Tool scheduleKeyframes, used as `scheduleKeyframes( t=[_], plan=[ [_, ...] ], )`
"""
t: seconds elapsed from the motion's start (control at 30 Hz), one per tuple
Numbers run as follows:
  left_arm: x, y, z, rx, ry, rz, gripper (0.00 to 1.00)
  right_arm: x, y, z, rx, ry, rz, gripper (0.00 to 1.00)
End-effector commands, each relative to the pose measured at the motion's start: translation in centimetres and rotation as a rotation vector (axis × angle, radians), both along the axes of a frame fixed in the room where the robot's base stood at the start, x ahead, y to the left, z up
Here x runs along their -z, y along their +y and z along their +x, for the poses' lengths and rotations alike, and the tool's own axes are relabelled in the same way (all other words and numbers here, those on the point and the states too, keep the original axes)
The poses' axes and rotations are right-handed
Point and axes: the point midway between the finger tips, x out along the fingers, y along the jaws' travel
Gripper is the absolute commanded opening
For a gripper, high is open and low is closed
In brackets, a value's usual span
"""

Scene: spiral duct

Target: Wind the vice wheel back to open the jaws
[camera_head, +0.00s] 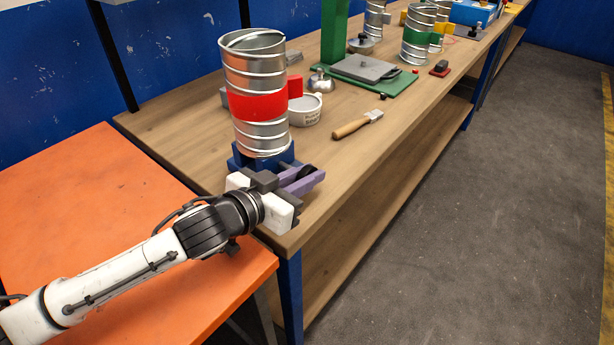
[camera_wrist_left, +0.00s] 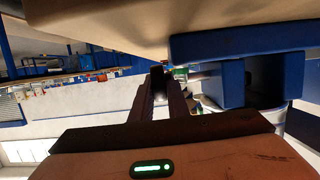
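The blue vice (camera_head: 262,158) stands at the near end of the wooden bench, under an upright spiral metal duct with a red band (camera_head: 257,105). In the left wrist view, blue vice parts (camera_wrist_left: 219,84) show at the right. My left gripper (camera_head: 309,178) reaches in low at the front of the vice, its two purple fingers pointing right. A dark rounded part, seemingly of the vice wheel (camera_head: 309,171), shows between them. In the left wrist view the fingertips (camera_wrist_left: 159,75) have a dark part between them; whether they grip it is unclear. The jaw gap is hidden. My right gripper is out of view.
A green plate with a grey block (camera_head: 366,68) stands further back. An orange table (camera_head: 90,190) adjoins the bench at left. The floor at right is clear.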

Motion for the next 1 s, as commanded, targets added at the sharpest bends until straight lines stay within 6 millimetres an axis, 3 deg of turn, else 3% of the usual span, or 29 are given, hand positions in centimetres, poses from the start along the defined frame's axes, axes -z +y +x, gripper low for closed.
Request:
scheduleKeyframes(
  t=[0.03,0.1,0.47,1.0],
  plan=[
    [0.0,0.0,0.0,0.000,0.001,0.001,0.22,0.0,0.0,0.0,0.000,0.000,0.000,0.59],
    [0.0,0.0,0.0,0.000,0.001,0.001,0.33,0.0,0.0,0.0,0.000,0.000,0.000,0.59],
    [0.0,0.3,-0.3,-0.001,0.001,0.001,0.33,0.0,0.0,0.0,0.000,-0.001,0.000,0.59],
    [-2.3,5.4,-7.3,-0.001,0.002,0.002,0.33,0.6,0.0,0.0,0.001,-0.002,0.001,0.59]
  ],
)
